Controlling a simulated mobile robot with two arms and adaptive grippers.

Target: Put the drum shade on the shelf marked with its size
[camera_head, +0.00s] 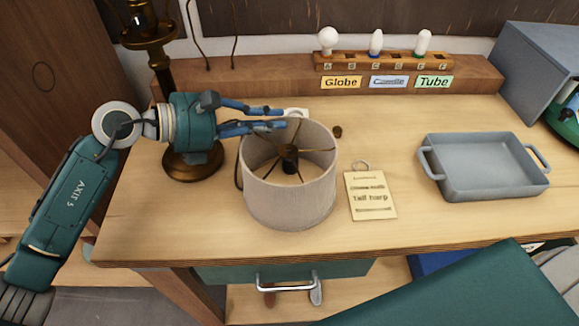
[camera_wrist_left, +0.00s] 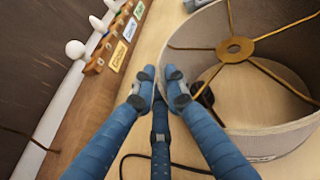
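The drum shade (camera_head: 290,200), a beige fabric drum with a wire spider inside, stands upright on the workbench. Its rim and brass spider ring (camera_wrist_left: 235,49) fill the right of the left wrist view. My left gripper (camera_head: 283,118) reaches in from the left, with blue fingers at the shade's far left rim. No size-marked shelf is recognisable. My right gripper is out of view.
A brass lamp base (camera_head: 192,164) stands behind my left wrist. A tag (camera_head: 370,196) reading "Tall harp" and a grey tray (camera_head: 480,185) lie to the right. A wooden bulb rack (camera_head: 384,62) sits at the back. The bench front (camera_head: 330,236) is clear.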

